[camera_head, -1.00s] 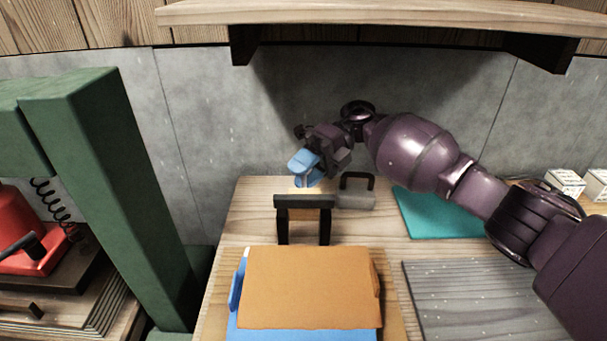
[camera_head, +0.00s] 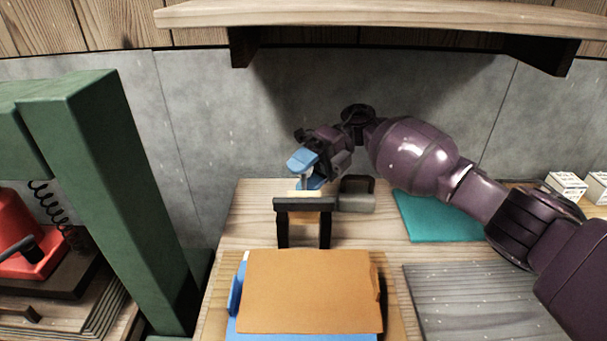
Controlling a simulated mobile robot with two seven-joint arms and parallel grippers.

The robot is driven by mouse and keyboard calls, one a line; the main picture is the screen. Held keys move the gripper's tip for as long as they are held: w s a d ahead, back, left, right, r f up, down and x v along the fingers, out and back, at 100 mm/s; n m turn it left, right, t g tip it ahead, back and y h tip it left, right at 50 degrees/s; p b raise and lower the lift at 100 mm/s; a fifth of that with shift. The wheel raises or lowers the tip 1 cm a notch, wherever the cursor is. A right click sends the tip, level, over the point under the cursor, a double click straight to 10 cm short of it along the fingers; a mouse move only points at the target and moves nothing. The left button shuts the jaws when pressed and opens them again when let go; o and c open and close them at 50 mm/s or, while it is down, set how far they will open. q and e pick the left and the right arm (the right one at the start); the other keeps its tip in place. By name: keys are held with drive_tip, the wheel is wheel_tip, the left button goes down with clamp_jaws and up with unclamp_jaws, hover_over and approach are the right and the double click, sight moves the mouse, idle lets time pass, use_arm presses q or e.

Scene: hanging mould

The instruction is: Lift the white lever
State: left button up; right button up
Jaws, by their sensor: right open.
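The white lever (camera_head: 305,180) shows as a small pale upright piece at the back of the wooden bench, behind a dark bracket-like frame (camera_head: 303,204). My right gripper (camera_head: 307,173), with blue fingertips, reaches in from the right and is at the lever. Its fingers are open, one above the other in the picture, and the lever shows between them. I cannot tell whether they touch it. The lever's lower end is hidden behind the frame. My left gripper is not in view.
An orange-brown block on a blue base (camera_head: 310,290) stands in front. A grey block with a dark handle (camera_head: 356,200) sits just right of the gripper. A teal mat (camera_head: 437,217) lies further right. A green post (camera_head: 110,180) rises at left; a shelf (camera_head: 400,14) hangs above.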

drive_tip(key=b+v, duration=0.2)
drive_tip(key=v, duration=0.8)
drive_tip(key=shift+w+d, duration=0.25)
drive_tip(key=shift+r, duration=0.1)
drive_tip(key=shift+s, duration=0.1)
